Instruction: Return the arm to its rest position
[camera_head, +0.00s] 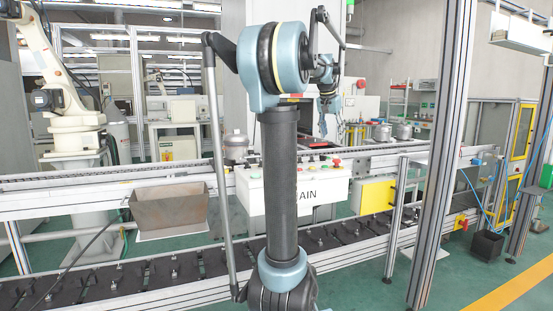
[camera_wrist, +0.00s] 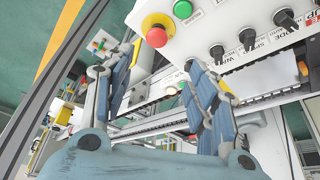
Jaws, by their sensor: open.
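My arm stands upright in the middle of the head view, with its blue joint at the top. A control panel with a red emergency button (camera_wrist: 157,29), green buttons and black knobs fills the upper right of the wrist view. I cannot tell how far the fingers are from it.
A conveyor (camera_head: 130,177) runs across behind my arm, with a white button box (camera_head: 325,191) at its near side. A brown bin (camera_head: 168,208) is to the left. A metal post (camera_head: 444,150) stands to the right. A white robot arm (camera_head: 62,90) stands at the back left.

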